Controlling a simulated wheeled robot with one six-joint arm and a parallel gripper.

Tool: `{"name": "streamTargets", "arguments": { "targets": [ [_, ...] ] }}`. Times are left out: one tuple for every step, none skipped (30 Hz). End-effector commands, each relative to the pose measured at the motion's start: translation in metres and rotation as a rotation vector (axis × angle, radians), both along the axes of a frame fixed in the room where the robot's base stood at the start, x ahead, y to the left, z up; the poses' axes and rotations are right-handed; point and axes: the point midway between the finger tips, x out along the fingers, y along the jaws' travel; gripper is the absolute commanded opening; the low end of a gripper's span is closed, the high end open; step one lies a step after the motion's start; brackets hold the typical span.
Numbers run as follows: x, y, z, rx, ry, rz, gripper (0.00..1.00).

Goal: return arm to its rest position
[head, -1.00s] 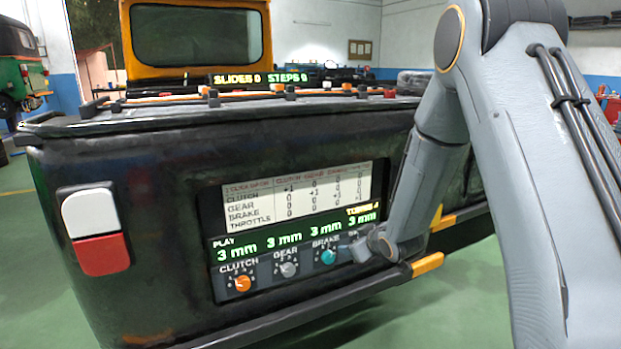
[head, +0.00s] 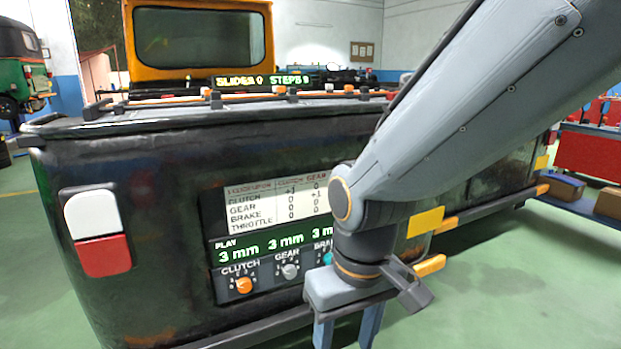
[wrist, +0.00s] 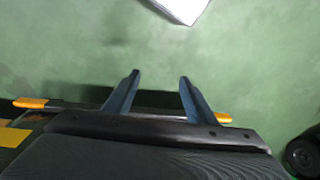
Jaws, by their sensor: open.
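My gripper (head: 347,335) is in front of the dark rickshaw body (head: 130,210), low in the head view, with its fingers pointing down and cut off by the bottom edge. In the wrist view my gripper (wrist: 158,88) shows two separate blue fingers with nothing between them, over green floor. A control panel on the body carries an orange clutch knob (head: 243,285) and a grey gear knob (head: 290,270). The teal brake knob (head: 327,258) is partly hidden by my arm. The panel's right part is hidden behind my arm.
A dark bar (head: 260,330) with orange ends runs along the body's foot. A red bench (head: 588,155) with brown boxes (head: 562,187) stands at the right. A green vehicle (head: 22,70) is at the far left. Green floor (head: 490,290) is clear at the lower right.

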Motion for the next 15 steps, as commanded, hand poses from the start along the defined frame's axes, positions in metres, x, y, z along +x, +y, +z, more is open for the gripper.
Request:
{"name": "streamTargets", "arguments": {
  "targets": [
    [-0.014,0.001,0.003,0.000,0.022,0.002,0.51],
    [-0.022,0.000,0.004,-0.001,0.039,0.002,0.51],
    [-0.034,0.000,0.006,-0.003,0.061,0.002,0.51],
    [-0.032,-0.003,0.010,-0.005,0.062,-0.008,0.51],
    [-0.031,-0.005,0.014,-0.006,0.060,-0.016,0.51],
    [-0.030,-0.007,0.018,-0.007,0.060,-0.024,0.51],
    [-0.030,-0.009,0.020,-0.008,0.060,-0.029,0.51],
    [-0.029,-0.011,0.023,-0.008,0.059,-0.036,0.51],
    [-0.028,-0.013,0.026,-0.009,0.059,-0.044,0.51],
    [-0.028,-0.015,0.029,-0.009,0.058,-0.050,0.51],
    [-0.028,-0.017,0.032,-0.010,0.058,-0.057,0.51],
    [-0.027,-0.019,0.036,-0.010,0.058,-0.067,0.51],
    [-0.027,-0.022,0.039,-0.012,0.057,-0.075,0.51],
    [-0.027,-0.024,0.043,-0.012,0.058,-0.083,0.51],
    [-0.026,-0.027,0.048,-0.014,0.058,-0.094,0.51]
  ]
}}
